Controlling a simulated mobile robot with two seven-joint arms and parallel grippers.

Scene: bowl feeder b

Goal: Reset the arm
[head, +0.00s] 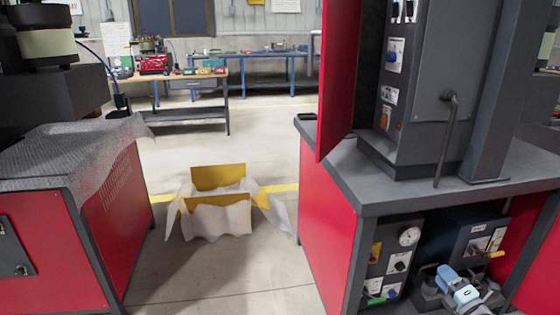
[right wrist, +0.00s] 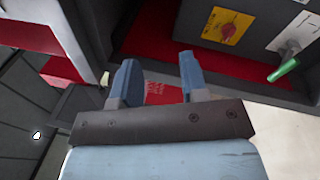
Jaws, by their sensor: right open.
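My right gripper (head: 459,288) shows at the lower right of the head view, in front of the open lower bay of the red and grey machine (head: 330,205). In the right wrist view its two blue-grey fingers (right wrist: 159,78) stand apart with nothing between them. Beyond the fingers are a red surface (right wrist: 160,93) and a dark control box with a yellow plate and red knob (right wrist: 229,27). My left gripper is not in view.
A yellow box with white lining (head: 218,178) stands on the floor between the machines. A red cabinet with a grey mesh cover (head: 75,155) is at left. A gauge panel (head: 395,255) and levers are close to my right gripper. Workbenches stand at the back.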

